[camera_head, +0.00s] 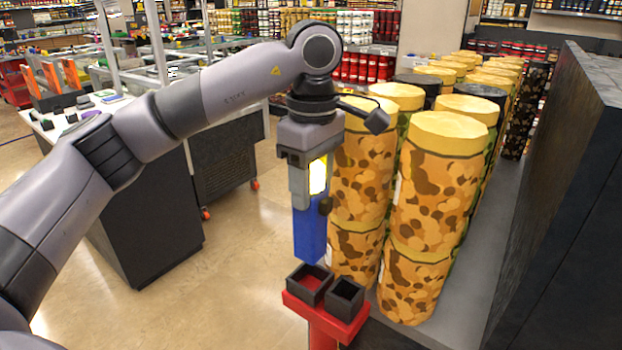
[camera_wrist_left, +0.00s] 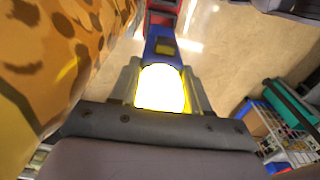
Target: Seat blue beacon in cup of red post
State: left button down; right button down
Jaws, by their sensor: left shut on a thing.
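The blue beacon (camera_head: 310,232) has a blue block body and a glowing yellow-white top. My left gripper (camera_head: 308,178) is shut on it near the glowing top and holds it roughly upright, body down. The red post (camera_head: 322,331) stands below, its red head carrying two black-rimmed square cups side by side. The beacon's lower end is just above the left cup (camera_head: 310,284), which has a red inside. The right cup (camera_head: 345,297) looks dark and empty. The left wrist view shows the glowing top (camera_wrist_left: 162,88) between the fingers, and red post parts (camera_wrist_left: 163,5) beyond.
Tall stacked camouflage-patterned canisters (camera_head: 437,190) with yellow lids stand close right of the gripper and post. A dark wall panel (camera_head: 565,190) is at far right. A dark wheeled counter (camera_head: 145,215) stands left. Open floor (camera_head: 235,265) lies between counter and post.

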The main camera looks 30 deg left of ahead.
aim_at(312, 228)
pick_arm(q)
jog(key=shift+f+b, duration=1.15)
jog(key=shift+f, duration=0.9)
jog(key=shift+f+b, duration=1.5)
jog(key=shift+f, duration=0.8)
jog(key=shift+c, duration=2.3)
grip_release()
jog(key=shift+r, duration=3.6)
